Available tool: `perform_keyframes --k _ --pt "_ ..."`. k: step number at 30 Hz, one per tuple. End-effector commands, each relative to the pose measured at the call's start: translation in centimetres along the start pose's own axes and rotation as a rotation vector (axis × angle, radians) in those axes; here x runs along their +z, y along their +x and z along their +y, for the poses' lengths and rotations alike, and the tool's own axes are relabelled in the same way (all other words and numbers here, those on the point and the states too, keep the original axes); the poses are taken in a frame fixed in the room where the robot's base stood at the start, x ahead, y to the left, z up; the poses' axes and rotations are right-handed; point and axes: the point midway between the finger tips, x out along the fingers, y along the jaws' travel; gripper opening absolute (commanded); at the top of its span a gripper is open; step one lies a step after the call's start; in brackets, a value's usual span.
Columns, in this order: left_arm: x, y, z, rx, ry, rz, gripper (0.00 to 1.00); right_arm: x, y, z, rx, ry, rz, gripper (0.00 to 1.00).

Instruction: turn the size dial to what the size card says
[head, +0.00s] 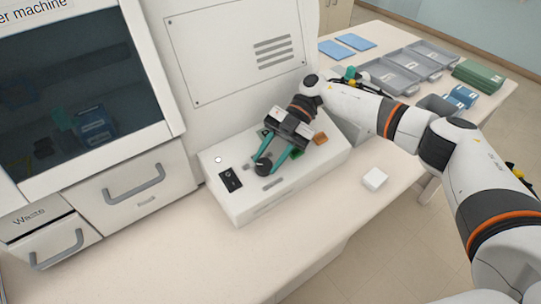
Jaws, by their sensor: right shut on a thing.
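The size dial (262,167) is a dark round knob on top of the white control box (235,207). My right gripper (270,163) reaches down from the upper right, and its two teal fingers are shut on the dial, one on each side. The dial's marks are too small to read. I cannot make out a size card for certain. A small white block (374,179) lies on the bench right of the box, with no readable text. My left gripper is not in view.
The box also bears a black switch (230,180), a green button (296,151) and an orange button (320,138). A large white machine (240,50) stands behind. Grey trays (388,77), blue packs (463,95) and a green box (480,75) are at right. The front bench is clear.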

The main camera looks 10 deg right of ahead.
Motion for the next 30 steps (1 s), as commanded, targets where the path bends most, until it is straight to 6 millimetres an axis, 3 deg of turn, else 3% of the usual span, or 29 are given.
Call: perform_keyframes --k 2,3,6,17,30 --pt "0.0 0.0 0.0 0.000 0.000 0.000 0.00 0.0 0.2 0.1 0.005 0.000 -0.003 0.12" --pt "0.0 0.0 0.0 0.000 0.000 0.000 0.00 0.0 0.2 0.1 0.004 0.000 -0.003 0.40" --pt "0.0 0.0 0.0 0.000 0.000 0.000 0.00 0.0 0.1 0.1 0.003 0.000 -0.002 0.56" --pt "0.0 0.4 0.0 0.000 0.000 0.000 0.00 -0.2 -0.4 0.0 -0.001 0.000 0.001 0.57" --pt "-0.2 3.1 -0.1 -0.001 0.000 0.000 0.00 -0.2 -6.7 0.0 0.001 0.000 0.000 0.57"
